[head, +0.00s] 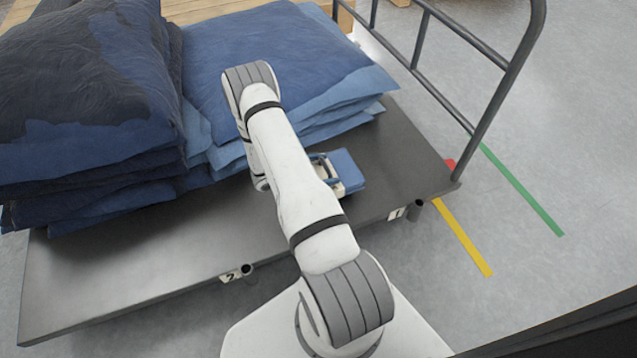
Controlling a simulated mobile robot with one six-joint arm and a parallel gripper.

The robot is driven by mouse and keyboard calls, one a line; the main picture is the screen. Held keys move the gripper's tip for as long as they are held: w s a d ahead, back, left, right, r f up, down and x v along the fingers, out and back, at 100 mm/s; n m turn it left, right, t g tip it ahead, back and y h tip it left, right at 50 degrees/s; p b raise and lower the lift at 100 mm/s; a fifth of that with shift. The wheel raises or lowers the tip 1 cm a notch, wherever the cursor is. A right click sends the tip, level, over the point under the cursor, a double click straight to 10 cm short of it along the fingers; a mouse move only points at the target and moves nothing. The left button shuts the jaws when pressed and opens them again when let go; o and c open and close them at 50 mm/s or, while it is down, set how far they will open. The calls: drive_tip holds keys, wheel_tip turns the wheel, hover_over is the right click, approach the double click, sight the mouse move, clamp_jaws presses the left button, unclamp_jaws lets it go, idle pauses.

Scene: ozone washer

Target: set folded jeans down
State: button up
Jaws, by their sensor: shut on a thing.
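The folded jeans (348,172) show as a small blue bundle low over the dark platform of the cart (404,150), at its right part. My gripper (328,172) is shut on the bundle's left side. My white arm hides much of the gripper and part of the jeans. I cannot tell whether the jeans touch the platform or hang just above it.
Large stacks of blue denim stand behind the gripper (275,55) and at the left (85,100). A grey handrail (500,85) rises at the cart's right end. The platform's front strip (130,255) is bare. Yellow (463,238) and green (522,190) tape marks the floor.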

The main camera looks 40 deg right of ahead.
sight(325, 176)
drive_tip(key=shift+f+b, duration=0.6)
drive_tip(key=shift+f, duration=1)
drive_tip(key=shift+f, duration=0.15)
drive_tip(key=o, duration=1.1)
drive_tip(key=shift+o, duration=0.2)
